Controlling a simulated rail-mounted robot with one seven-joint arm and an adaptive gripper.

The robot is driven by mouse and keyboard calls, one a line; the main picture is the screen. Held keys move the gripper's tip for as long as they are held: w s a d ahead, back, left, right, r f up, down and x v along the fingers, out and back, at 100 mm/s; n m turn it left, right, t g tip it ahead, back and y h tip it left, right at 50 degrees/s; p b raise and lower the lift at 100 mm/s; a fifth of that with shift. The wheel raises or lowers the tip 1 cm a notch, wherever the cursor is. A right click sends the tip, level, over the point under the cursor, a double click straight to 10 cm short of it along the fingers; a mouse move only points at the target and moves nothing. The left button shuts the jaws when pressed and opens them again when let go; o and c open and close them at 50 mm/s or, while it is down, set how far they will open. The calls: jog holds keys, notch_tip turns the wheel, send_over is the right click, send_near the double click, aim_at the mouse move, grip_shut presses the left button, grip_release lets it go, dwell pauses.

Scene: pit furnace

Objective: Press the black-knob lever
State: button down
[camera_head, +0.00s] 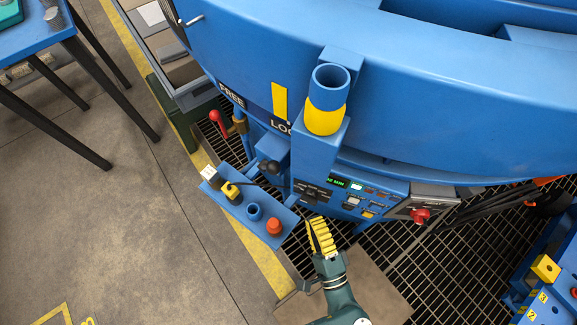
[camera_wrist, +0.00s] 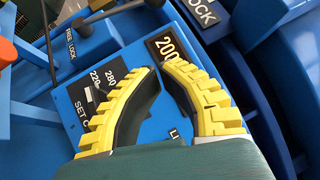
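The black-knob lever (camera_head: 270,167) is on the blue housing under the LOCK sign in the head view, left of the control panel. Its dark round knob sticks out toward the front. My gripper (camera_head: 312,222) has yellow ribbed fingers and is in front of the control panel, below and right of the black knob and apart from it. In the wrist view, my gripper's fingertips (camera_wrist: 158,67) come together above a blue panel with nothing seen between them.
A blue shelf (camera_head: 226,205) with yellow, blue and orange objects juts out left of my gripper. A red-knobbed lever (camera_head: 217,119) stands beyond it. The lit control panel (camera_head: 352,193) and a red knob (camera_head: 420,215) are to the right. A blue-yellow tube (camera_head: 326,105) rises above.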

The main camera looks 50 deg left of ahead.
aim_at(270, 165)
jog(key=s+a+b+x, duration=0.1)
jog(key=s+b+x, duration=0.1)
jog(key=x, duration=1)
jog(key=shift+s+a+r+b, duration=0.25)
jog(key=shift+r+b, duration=0.1)
jog(key=shift+b, duration=0.25)
jog(key=shift+r, duration=0.1)
jog(key=shift+s+a+r+g+p, duration=0.1)
jog(key=shift+a+r+g+p, duration=0.25)
jog(key=shift+p, duration=0.7)
